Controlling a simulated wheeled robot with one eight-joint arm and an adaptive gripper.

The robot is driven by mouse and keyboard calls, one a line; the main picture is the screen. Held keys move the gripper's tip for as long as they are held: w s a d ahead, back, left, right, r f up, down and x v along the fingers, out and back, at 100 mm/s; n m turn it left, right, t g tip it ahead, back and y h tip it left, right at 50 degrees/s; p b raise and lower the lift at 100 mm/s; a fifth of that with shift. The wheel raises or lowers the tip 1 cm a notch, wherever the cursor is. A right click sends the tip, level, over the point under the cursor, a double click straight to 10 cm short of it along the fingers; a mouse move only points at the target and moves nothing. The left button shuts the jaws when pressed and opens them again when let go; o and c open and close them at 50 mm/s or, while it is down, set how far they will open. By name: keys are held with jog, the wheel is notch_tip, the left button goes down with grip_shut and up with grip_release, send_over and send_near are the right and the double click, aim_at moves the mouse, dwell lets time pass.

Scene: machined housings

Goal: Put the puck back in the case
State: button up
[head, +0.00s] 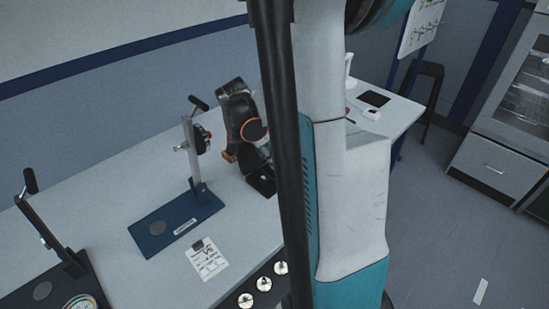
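I cannot make out for sure which thing is the puck, and I see no case that I can name as such. I cannot make out my gripper here.
The blue-based stand (192,160) carries a dial gauge (200,139). A black jointed device with an orange ring (246,125) stands behind. A paper sheet (208,262) lies on the grey bench (110,200). My white and teal body hides the middle.

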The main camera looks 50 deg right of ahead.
jog(key=shift+p+v, duration=0.6)
jog(key=shift+v, duration=1.75)
